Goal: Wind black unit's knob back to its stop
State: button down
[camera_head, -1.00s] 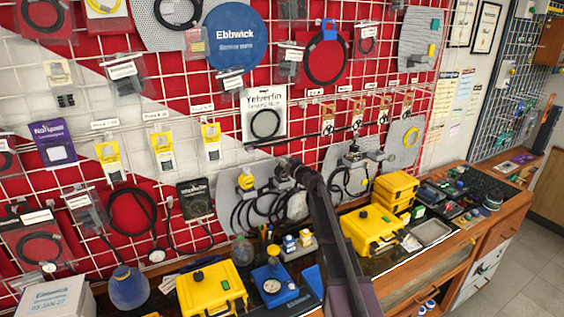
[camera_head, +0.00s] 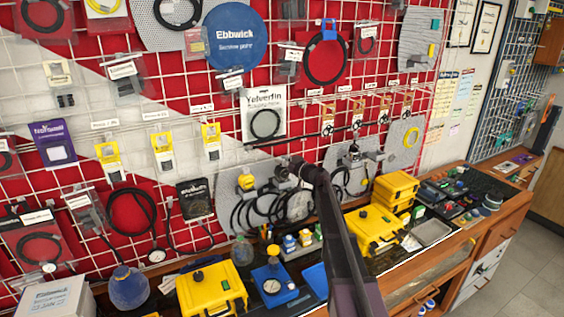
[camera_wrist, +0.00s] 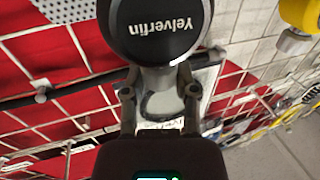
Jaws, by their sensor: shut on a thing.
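The black unit (camera_wrist: 160,28) fills the top middle of the wrist view as a round black face lettered "Yelverfin". A pale grey cylindrical part (camera_wrist: 160,80) below it, apparently its knob, sits between the two fingers of my gripper (camera_wrist: 160,88). The fingers are shut on this part, one on each side. In the head view my gripper (camera_head: 283,172) is at the wall rail, right of a yellow-faced unit. There the black unit is small and largely hidden by my wrist. No knob mark or stop can be made out.
The yellow-faced unit (camera_head: 246,181) is close to the left; its yellow body shows in the wrist view (camera_wrist: 301,14). A grey unit (camera_head: 353,153) is to the right. Black hoses hang below. Yellow cases (camera_head: 211,290) and a blue gauge box (camera_head: 274,286) stand on the bench.

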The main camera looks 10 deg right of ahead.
dwell(0.7)
jog(key=shift+c, duration=1.8)
grip_release()
jog(key=v, duration=1.2)
